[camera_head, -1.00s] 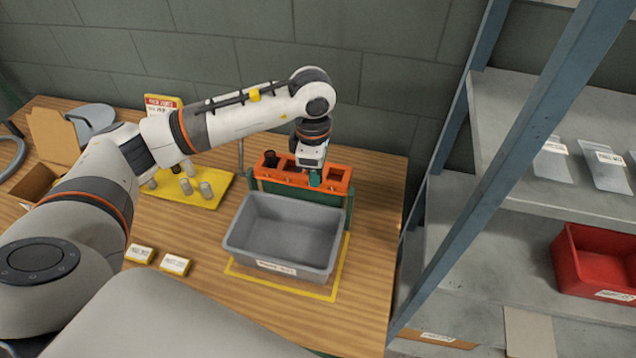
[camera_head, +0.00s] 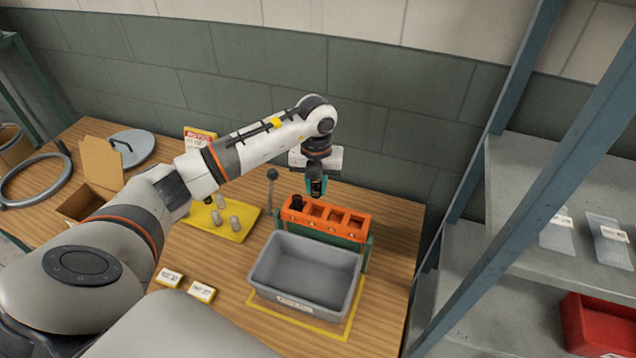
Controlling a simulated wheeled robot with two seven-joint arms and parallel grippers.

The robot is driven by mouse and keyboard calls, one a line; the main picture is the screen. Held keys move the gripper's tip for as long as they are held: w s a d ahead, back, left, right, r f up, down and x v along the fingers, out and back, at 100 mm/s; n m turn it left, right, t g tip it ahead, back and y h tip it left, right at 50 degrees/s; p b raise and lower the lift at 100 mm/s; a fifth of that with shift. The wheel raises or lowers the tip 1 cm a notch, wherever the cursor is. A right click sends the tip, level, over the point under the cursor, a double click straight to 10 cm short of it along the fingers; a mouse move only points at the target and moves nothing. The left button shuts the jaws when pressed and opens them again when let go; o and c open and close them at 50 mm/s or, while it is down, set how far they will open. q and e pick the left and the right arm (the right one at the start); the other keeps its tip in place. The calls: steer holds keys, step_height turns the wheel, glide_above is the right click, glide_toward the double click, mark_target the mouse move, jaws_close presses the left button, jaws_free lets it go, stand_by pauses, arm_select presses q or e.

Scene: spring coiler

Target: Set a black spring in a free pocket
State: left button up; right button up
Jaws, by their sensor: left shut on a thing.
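My left gripper (camera_head: 316,187) hangs above the orange rack (camera_head: 351,237), its teal fingers shut on a black spring (camera_head: 316,186). The spring is held upright, above the second pocket from the left in this view, apart from the rack. The rack has a row of square pockets. The leftmost pocket holds a black spring (camera_head: 297,202) that sticks up out of it. The pockets to its right look empty, though the held spring and fingers are close to the second one. My right gripper is not in view.
A grey bin (camera_head: 262,272) stands in front of the rack. A yellow tray (camera_head: 236,235) with several pale cylinders lies to the left, with a ball-topped lever (camera_head: 271,176) beside it. Two small labels lie in front. A metal shelf (camera_head: 520,210) stands at the right.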

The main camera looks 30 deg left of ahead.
mark_target(316, 206)
arm_select(q)
steer(key=shift+f+b, duration=2.35)
steer(key=shift+f, duration=1.2)
steer(key=shift+s+d+f, duration=0.1)
steer(key=shift+s+f, duration=0.05)
steer(key=shift+s, duration=0.05)
